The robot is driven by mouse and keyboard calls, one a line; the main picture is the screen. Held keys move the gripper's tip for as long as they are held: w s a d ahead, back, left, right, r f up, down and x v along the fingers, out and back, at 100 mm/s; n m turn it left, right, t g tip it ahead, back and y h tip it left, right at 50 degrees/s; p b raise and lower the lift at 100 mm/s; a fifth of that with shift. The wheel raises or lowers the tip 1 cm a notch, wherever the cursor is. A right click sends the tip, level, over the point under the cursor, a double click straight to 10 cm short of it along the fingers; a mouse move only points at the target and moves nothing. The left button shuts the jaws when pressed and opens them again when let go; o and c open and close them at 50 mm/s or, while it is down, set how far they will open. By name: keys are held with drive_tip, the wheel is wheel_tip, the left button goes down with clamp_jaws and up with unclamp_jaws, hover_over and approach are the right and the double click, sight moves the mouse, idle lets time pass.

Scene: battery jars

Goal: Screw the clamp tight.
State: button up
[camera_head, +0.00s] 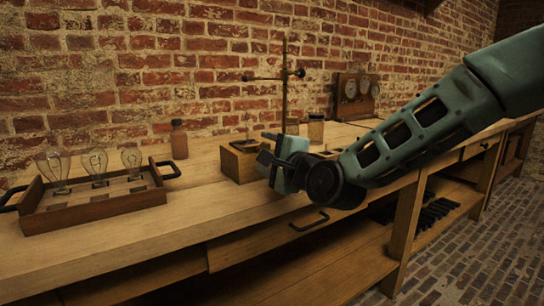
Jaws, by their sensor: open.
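A thin upright stand rod (284,98) rises at the back of the workbench, behind my gripper. A dark clamp (284,74) sits on the rod, with a horizontal arm (262,78) reaching left and a round knob at its right end (300,73). My gripper (268,158) is open, low over the bench by the right side of a wooden box (239,163). It is below the clamp and in front of the rod, apart from the knob. The stand's base is hidden behind the gripper and box.
A wooden tray (100,206) with several glass bulbs stands on the left of the workbench (190,212). A brown bottle (179,140) and a jar (316,129) stand towards the back. A panel with dials (356,97) is at the back right, before the brick wall.

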drive_tip(key=p+v, duration=0.1)
drive_tip(key=v, duration=1.6)
drive_tip(key=shift+d, duration=0.2)
drive_tip(key=shift+s, duration=0.15)
